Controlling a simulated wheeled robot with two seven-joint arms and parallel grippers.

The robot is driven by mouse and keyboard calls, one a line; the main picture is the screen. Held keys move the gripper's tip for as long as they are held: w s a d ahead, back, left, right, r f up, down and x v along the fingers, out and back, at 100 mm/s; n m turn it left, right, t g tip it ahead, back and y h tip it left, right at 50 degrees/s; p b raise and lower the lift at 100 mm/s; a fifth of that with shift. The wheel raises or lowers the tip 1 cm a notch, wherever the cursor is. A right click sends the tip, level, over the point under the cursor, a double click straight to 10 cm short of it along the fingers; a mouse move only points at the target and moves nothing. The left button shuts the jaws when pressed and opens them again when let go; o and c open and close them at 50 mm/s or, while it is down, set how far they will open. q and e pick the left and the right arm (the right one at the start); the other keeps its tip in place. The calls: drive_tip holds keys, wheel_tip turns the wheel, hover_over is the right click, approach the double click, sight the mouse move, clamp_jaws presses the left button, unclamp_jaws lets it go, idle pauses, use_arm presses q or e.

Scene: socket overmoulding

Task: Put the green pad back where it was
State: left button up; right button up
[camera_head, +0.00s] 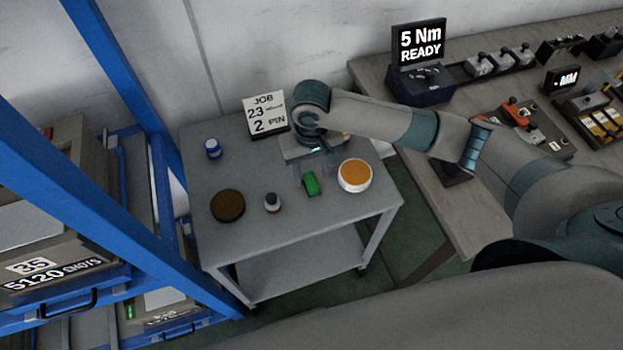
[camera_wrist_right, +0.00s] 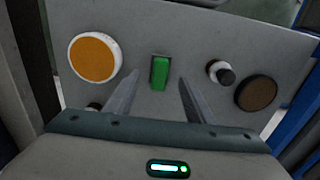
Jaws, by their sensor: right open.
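The green pad (camera_head: 311,183) lies on the grey cart top, between a small white bottle with a dark cap and a round tub with an orange face. In the right wrist view the green pad (camera_wrist_right: 160,72) is ahead of the fingers, near the middle of the gap between them. My right gripper (camera_head: 308,165) is over the cart beside the pad, fingers pointing down. In the right wrist view my right gripper (camera_wrist_right: 155,97) is open, with nothing between its fingers. My left gripper is not in view.
On the cart (camera_head: 240,244) are the orange-faced tub (camera_head: 355,175), a dark brown disc (camera_head: 227,205), the bottle (camera_head: 272,202), a blue jar (camera_head: 213,148) and a job sign (camera_head: 265,113). A blue rack (camera_head: 120,80) stands left; a bench with devices (camera_head: 470,185) stands right.

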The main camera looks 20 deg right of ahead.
sight(311, 181)
wheel_tip(311, 181, up, 8)
drive_tip(key=shift+f+b, duration=0.15)
drive_tip(key=shift+b, duration=0.3)
drive_tip(key=shift+f, duration=0.1)
idle(1.2)
